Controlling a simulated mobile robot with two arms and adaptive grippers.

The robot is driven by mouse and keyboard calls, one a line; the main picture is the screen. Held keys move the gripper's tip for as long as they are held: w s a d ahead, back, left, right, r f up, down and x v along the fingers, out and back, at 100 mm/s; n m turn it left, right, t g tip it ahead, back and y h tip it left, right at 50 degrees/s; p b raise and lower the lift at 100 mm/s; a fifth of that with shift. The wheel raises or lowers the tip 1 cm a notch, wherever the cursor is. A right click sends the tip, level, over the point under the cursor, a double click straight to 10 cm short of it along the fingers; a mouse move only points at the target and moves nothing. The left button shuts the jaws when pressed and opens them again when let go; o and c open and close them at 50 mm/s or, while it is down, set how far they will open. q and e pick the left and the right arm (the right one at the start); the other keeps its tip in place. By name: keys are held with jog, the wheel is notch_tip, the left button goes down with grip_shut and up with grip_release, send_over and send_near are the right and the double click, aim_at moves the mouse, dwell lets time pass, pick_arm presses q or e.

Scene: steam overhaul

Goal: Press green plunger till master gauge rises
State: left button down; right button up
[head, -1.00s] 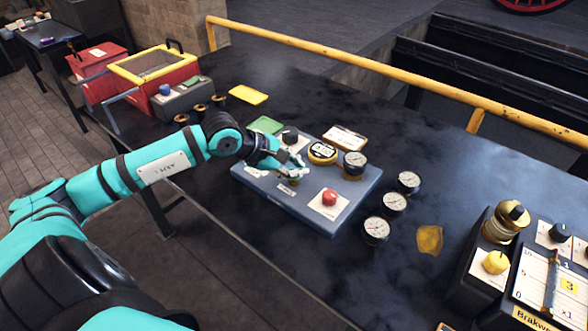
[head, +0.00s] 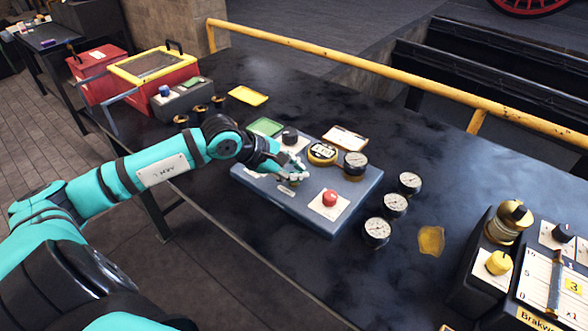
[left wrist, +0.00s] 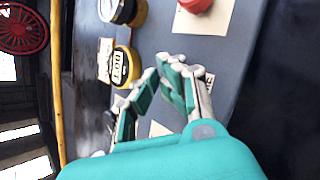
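My left gripper (head: 295,177) is over the front middle of a grey-blue panel (head: 322,218). Its fingertips (left wrist: 160,66) are together in the left wrist view, with nothing visible between them. I cannot make out the green plunger for certain; the gripper covers that part of the panel. A dial gauge (head: 355,160) stands at the panel's right back, beside a yellow-rimmed digital display (head: 322,152); the display also shows in the left wrist view (left wrist: 122,67). Which is the master gauge I cannot tell, and the dial is too small to read. My right gripper is out of view.
A red button (head: 329,197) on a white card is right of the gripper. A black knob (head: 290,136) is behind it. Several loose gauges (head: 395,205) stand right of the panel. A yellow rail (head: 380,84) runs along the table's back edge.

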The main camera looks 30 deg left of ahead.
pick_arm(q)
jog(key=shift+s+f, duration=0.1)
jog(key=shift+f, duration=0.05)
jog(key=shift+a+r+p, duration=0.15)
jog(key=shift+r+p, duration=0.4)
jog(key=shift+r, duration=1.4)
jog(key=shift+r, duration=0.1)
notch_tip(320, 180, up, 5)
jog(key=shift+f+p, duration=0.1)
jog(key=shift+p, duration=0.95)
